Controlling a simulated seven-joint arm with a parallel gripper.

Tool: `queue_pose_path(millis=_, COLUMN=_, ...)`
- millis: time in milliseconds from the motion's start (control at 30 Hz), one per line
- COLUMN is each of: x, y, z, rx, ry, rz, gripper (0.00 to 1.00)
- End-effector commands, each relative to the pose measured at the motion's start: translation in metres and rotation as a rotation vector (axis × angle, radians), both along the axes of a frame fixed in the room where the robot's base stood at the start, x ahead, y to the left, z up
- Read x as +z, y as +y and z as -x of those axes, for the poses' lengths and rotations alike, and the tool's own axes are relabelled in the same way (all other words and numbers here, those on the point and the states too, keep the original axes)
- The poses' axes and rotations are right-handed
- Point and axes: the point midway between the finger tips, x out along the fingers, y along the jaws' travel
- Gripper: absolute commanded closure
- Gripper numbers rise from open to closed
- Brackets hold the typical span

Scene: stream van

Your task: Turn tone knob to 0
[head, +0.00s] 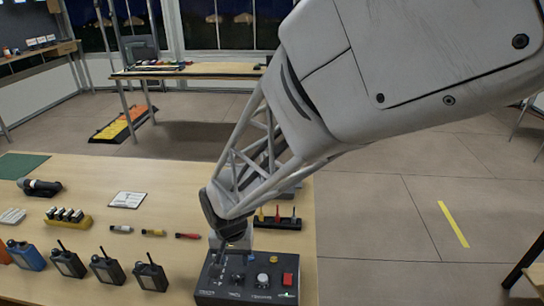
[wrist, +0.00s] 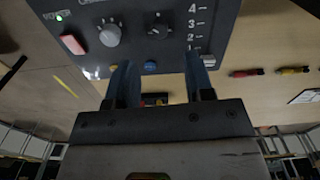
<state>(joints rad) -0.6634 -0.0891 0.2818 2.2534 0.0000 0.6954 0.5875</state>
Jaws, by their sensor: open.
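A dark control box (head: 245,292) stands near the table's front right. A black knob with a pale pointer mark (wrist: 159,27) sits between a grey knob (wrist: 110,34) and a scale numbered 1 to 4. The black knob also shows in the head view (head: 237,278), with the grey knob (head: 262,280) to its right. The labels are too small to read surely, so I cannot confirm which is tone. My gripper (wrist: 160,66) is open and empty, its blue fingers apart near the box's back edge. The black knob is not between them.
A red switch (head: 288,279) sits on the box's right, and a blue button (wrist: 150,66) near its back edge. Several handheld radios (head: 108,270) stand left of the box. Small markers (head: 154,233) lie behind them. Open floor is to the right.

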Motion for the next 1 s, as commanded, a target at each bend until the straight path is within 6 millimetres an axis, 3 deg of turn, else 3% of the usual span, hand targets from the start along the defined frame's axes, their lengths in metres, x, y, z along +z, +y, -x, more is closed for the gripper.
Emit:
queue_pose_path(millis=600, x=-0.062, y=0.0, z=0.0, rx=0.0, ry=0.002, rz=0.001, gripper=0.52)
queue_pose_path(millis=1000, x=-0.072, y=0.0, z=0.0, rx=0.0, ry=0.0, rz=0.0, gripper=0.52)
